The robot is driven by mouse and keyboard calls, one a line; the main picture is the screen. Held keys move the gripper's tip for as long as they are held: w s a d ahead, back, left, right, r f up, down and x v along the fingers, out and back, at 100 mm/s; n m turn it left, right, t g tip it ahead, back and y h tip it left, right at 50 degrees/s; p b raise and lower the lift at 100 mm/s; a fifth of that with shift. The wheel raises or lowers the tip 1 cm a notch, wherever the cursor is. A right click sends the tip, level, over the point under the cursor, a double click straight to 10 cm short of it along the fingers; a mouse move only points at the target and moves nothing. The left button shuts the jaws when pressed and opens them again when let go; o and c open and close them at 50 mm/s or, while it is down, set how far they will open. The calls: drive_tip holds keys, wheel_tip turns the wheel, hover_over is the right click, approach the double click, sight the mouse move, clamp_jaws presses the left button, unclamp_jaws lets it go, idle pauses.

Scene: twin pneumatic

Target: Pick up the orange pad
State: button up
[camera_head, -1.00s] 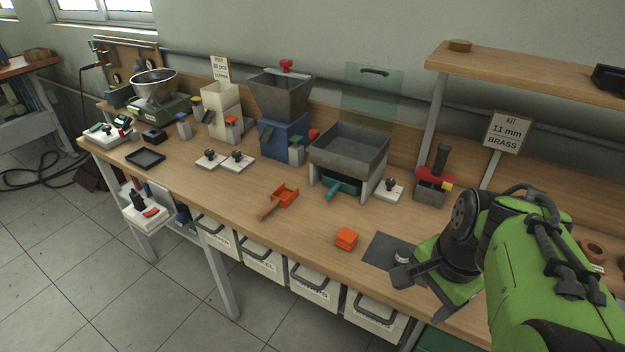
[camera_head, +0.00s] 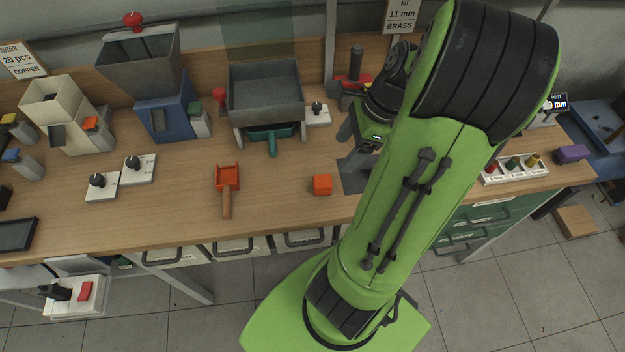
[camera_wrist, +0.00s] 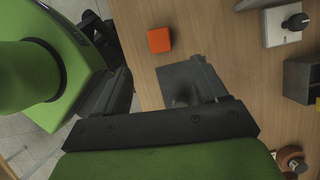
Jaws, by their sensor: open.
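The orange pad (camera_head: 322,184) is a small block lying on the wooden bench near its front edge, just left of a dark grey mat (camera_head: 350,184). It also shows in the wrist view (camera_wrist: 159,39), at the top centre and clear of my fingers. My gripper (camera_head: 349,147) is open, above the bench by the mat, behind and to the right of the pad in the head view. The black finger mount shows in the wrist view. My arm hides part of the mat in the head view.
An orange scoop (camera_head: 227,180) with a wooden handle lies left of the pad, with bare bench between. A grey tray on legs (camera_head: 265,92) stands behind. A white base with a black knob (camera_head: 317,113) sits beside it. A red-topped press (camera_head: 352,82) stands near my gripper.

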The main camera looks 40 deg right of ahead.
sight(323, 180)
drive_tip(key=b+x, duration=0.3)
drive_tip(key=x, duration=0.5)
drive_tip(key=shift+f, duration=0.1)
drive_tip(key=b+x, duration=0.3)
drive_tip(key=x, duration=0.2)
drive_tip(key=shift+f, duration=0.3)
drive_tip(key=shift+r, duration=0.1)
drive_tip(key=c, duration=1)
drive_tip(key=shift+r, duration=0.1)
drive_tip(key=shift+c, duration=0.2)
wheel_tip(323, 180, up, 10)
drive_tip(key=p, duration=0.5)
